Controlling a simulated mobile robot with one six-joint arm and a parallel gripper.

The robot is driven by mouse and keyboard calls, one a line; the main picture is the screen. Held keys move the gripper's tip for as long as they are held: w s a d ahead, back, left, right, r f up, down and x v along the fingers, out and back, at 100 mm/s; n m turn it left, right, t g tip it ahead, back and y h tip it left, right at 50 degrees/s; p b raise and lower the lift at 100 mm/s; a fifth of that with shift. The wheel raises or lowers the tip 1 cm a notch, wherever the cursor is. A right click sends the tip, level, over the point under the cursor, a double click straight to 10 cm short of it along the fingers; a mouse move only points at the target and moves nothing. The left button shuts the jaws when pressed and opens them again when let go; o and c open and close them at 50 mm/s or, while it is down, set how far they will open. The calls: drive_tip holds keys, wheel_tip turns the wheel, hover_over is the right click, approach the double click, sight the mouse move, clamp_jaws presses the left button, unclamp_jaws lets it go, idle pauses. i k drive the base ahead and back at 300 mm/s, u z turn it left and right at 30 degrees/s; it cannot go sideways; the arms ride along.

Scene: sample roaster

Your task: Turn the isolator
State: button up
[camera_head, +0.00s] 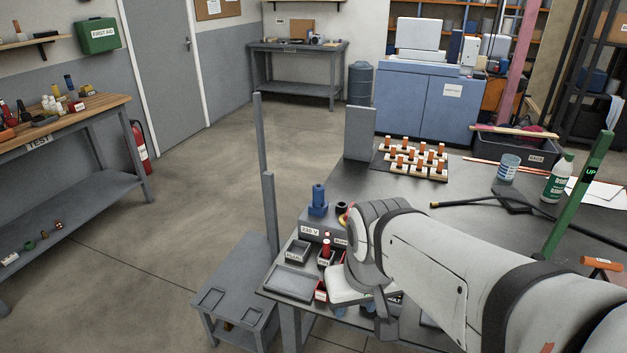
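A grey box (309,230) labelled "230 V" stands at the near left part of the dark table, partly hidden behind my arm. A small red and yellow part (342,218) shows at its right, at the edge of my wrist. It looks like the isolator's switch, but most of it is hidden and I cannot tell its position. My gripper (368,308) hangs low over the front table edge, in front of and right of the small bins. My wrist hides most of it, so its opening and anything between its fingers cannot be seen.
A blue fitting (318,201) stands upright on the box. Small bins (298,250) and a grey tray (292,283) lie at the table's left corner. A green post (578,195) and a black cable (480,203) are at the right. The table's middle is mostly clear.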

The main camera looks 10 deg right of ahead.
sight(350, 212)
drive_tip(key=i, duration=0.9)
drive_tip(key=u, duration=0.05)
